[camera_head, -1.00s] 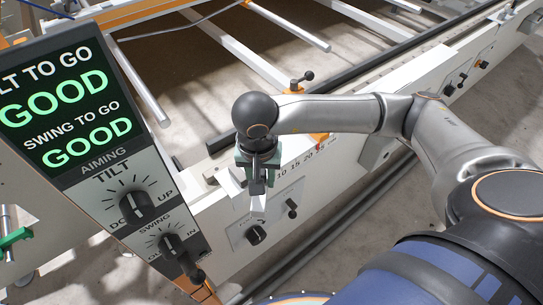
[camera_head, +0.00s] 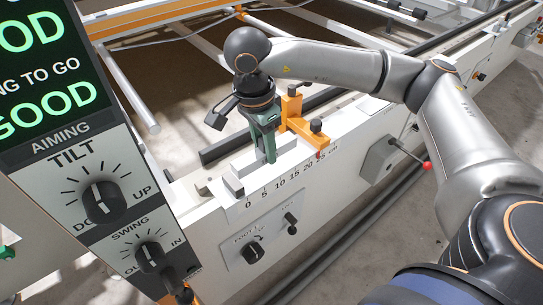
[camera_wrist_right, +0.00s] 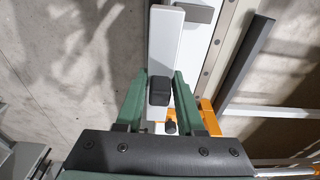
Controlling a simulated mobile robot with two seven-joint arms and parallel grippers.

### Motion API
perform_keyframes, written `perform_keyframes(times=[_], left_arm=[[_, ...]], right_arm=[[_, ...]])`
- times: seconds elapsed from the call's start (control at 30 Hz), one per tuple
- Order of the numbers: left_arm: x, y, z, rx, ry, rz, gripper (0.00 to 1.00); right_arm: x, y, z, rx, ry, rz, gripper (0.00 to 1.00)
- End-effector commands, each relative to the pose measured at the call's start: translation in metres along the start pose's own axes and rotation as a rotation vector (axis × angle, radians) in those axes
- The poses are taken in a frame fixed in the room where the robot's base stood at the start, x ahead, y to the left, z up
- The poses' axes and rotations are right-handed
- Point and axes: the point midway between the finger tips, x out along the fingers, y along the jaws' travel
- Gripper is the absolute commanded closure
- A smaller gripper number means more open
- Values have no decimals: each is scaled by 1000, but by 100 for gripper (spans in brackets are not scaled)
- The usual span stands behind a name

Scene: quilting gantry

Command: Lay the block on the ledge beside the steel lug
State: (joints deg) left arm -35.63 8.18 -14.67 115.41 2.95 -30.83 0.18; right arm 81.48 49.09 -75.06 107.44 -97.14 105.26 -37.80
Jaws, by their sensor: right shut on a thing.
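The long white block (camera_head: 284,160) is between the fingers of my right gripper (camera_head: 268,157), which is shut on it. The block lies lengthwise along the white ledge (camera_head: 345,128), on or just above it; I cannot tell whether it touches. In the right wrist view the block (camera_wrist_right: 165,45) runs up between the green fingers (camera_wrist_right: 160,95), with a black knob on its face. The steel lug (camera_wrist_right: 204,12) is a grey piece beside the block's far end in that view. It also shows in the head view (camera_head: 203,187), left of the block's near end. My left gripper is out of view.
An orange bracket (camera_head: 293,112) with black knobs stands just behind my right gripper. A centimetre scale (camera_head: 280,184) runs along the ledge front. A panel (camera_head: 75,150) with tilt and swing knobs fills the left. A red-tipped lever (camera_head: 425,165) sticks out at the right.

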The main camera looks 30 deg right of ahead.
Motion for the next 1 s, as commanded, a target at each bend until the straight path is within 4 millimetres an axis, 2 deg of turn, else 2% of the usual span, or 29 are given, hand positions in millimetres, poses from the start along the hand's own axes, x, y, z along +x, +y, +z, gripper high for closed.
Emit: perform_keyframes(times=[0.1,0.2,0.37,0.63,0.83,1.0], left_arm=[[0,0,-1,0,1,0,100],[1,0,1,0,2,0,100],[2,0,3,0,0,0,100],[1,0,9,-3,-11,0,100],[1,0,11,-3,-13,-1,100],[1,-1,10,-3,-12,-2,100]], right_arm=[[16,-20,-22,6,2,1,100],[38,-30,-31,2,1,3,100],[61,-43,-41,-1,2,0,100],[77,-51,-48,-3,0,-1,100],[106,-52,-46,-3,1,0,100],[109,-53,-46,-3,0,-3,100]])
